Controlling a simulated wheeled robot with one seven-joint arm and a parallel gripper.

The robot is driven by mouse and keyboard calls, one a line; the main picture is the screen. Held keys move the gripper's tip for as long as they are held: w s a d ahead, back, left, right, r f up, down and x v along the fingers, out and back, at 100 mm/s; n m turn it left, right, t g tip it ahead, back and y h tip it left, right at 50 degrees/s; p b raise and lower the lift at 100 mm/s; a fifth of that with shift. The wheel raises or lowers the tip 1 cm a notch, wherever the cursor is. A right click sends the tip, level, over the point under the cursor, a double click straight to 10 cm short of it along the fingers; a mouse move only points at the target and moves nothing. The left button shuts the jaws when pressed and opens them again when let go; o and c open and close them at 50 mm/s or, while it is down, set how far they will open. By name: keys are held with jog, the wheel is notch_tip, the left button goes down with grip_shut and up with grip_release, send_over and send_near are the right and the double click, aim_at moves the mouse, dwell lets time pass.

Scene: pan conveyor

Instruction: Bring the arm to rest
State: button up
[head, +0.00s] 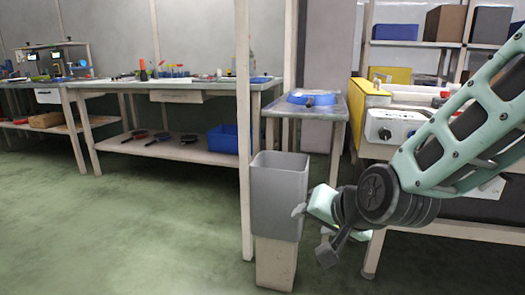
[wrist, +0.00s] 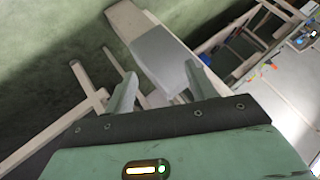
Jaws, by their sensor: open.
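My arm reaches in from the right side of the head view, bent, with its green lattice link above the dark wrist joint. I cannot tell whether the gripper touches the bin.
A pale upright post (head: 243,130) stands left of the bin. A workbench (head: 120,84) with tools and a lower shelf with pans (head: 148,138) and a blue crate (head: 226,138) is behind. A small table (head: 334,108) holds a blue round object (head: 312,98). Green floor at left is clear.

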jog(key=s+d+f+n+g+h+p, duration=0.15)
jog(key=s+n+g, duration=0.35)
jog(key=s, duration=0.6)
jog(key=s+d+n+g+h, duration=0.2)
jog(key=s+n+g, duration=0.3)
jog(key=s, duration=0.7)
notch_tip(320, 180, up, 38)
jog(key=n+t+p, duration=0.1)
jog(key=p, duration=3.6)
jog(key=shift+r+p, duration=0.15)
jog(key=shift+p, duration=0.25)
jog(key=shift+s+d, duration=0.1)
